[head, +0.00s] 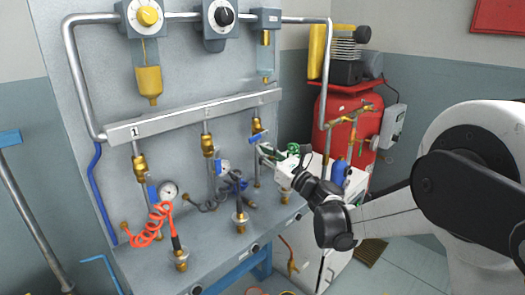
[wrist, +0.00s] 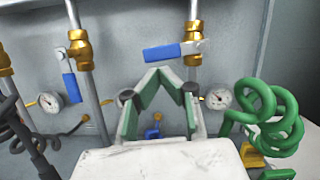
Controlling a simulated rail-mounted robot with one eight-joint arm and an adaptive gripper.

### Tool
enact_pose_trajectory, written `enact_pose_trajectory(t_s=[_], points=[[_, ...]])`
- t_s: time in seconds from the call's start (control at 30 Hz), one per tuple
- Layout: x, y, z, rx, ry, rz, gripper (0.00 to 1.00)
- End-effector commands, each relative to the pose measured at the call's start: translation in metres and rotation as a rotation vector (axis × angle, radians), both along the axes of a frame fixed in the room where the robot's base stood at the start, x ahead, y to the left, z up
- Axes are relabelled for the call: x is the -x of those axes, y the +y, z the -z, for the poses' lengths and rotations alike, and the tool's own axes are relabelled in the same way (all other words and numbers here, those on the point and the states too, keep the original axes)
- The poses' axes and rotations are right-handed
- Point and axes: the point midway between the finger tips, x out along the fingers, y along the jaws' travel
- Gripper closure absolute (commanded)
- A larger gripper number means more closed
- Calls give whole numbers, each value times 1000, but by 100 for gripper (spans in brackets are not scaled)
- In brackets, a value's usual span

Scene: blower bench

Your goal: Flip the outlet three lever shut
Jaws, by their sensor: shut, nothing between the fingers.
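The outlet three lever (head: 258,137) is the blue handle on the rightmost brass valve (head: 256,124) under the manifold. In the wrist view the same lever (wrist: 162,53) points left, across its vertical pipe, from the valve (wrist: 193,30). My gripper (head: 262,149) is just below and in front of this lever. In the wrist view my gripper's green-padded fingers (wrist: 159,72) meet at their tips in a peak, with nothing between them. The tips appear just under the lever; I cannot tell whether they touch it.
The middle outlet's blue lever (wrist: 69,86) hangs down beside its pipe. A green coiled hose (wrist: 272,118) is close on the right, with a pressure gauge (wrist: 219,98) nearby. An orange coiled hose (head: 158,222) hangs at the left outlet. A red tank (head: 335,115) stands behind.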

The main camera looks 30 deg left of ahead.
Motion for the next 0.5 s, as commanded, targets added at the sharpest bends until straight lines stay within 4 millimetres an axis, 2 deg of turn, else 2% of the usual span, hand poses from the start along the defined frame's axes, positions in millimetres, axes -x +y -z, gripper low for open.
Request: enact_pose_trajectory(t_s=[0.5], points=[[26,-100,28,0,1,-1,100]])
